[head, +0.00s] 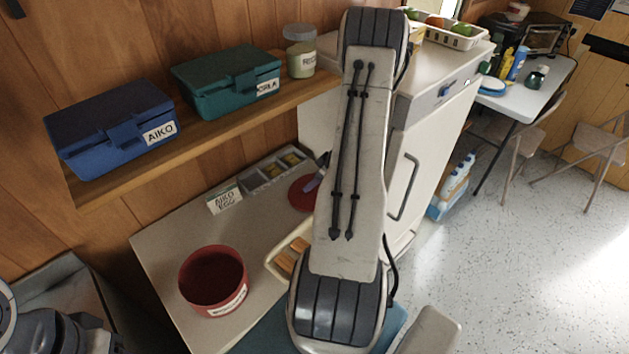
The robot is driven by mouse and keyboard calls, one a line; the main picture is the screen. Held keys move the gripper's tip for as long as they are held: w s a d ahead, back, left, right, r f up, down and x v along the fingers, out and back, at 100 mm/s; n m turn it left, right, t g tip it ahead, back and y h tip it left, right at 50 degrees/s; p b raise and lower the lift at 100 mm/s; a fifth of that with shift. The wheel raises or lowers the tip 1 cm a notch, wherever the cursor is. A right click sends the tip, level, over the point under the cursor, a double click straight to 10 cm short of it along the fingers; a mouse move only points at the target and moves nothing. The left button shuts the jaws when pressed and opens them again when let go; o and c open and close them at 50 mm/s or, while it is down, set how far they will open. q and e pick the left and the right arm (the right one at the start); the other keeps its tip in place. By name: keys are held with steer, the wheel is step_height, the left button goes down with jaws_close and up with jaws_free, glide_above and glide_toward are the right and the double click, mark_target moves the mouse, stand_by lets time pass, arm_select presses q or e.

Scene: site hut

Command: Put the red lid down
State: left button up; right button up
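The red lid (300,196) shows beside my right arm, in front of the grey divided tray; the arm hides its right part. A red round tub (214,279) with a white label stands open on the counter (160,254), left of the lid. My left gripper is not in view.
A grey divided tray (262,174) and a card reading AIKO EGG (224,198) are near the wall. A tan-rimmed basket (284,262) is partly behind my arm. Blue (110,128) and green (225,80) boxes and a jar (300,52) stand on the shelf above. Counter between tub and card is clear.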

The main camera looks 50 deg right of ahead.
steer(key=shift+r, duration=0.25)
steer(key=p+v, duration=0.2)
steer(key=v, duration=1)
steer(key=shift+r, duration=0.45)
